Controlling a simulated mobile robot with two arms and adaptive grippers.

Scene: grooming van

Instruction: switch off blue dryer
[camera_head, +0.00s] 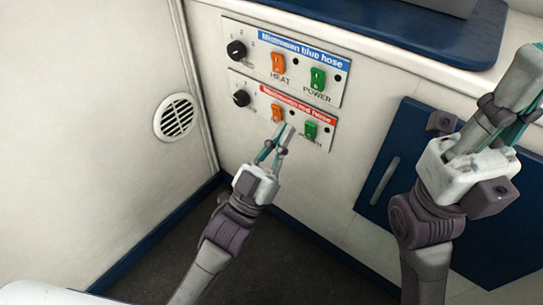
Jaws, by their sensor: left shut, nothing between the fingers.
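The blue-labelled dryer panel (300,50) is the upper of two on the white wall. It carries a black knob (236,50), an orange HEAT switch (279,64) and a green POWER switch (317,78). I cannot tell their on or off positions. My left gripper (285,130) is shut and empty, below the blue panel. Its tips are in front of the lower, red-labelled panel (257,88), between that panel's orange switch (277,113) and green switch (310,130). I cannot tell whether they touch it. My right gripper (525,80) is raised at the right; its jaw opening is unclear.
A round vent (174,117) is on the left wall. A blue-topped counter (400,50) juts out above the panels. A dark blue cabinet door (395,150) with a handle (384,181) is at the right, partly behind my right arm. Dark floor (290,270) lies below.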

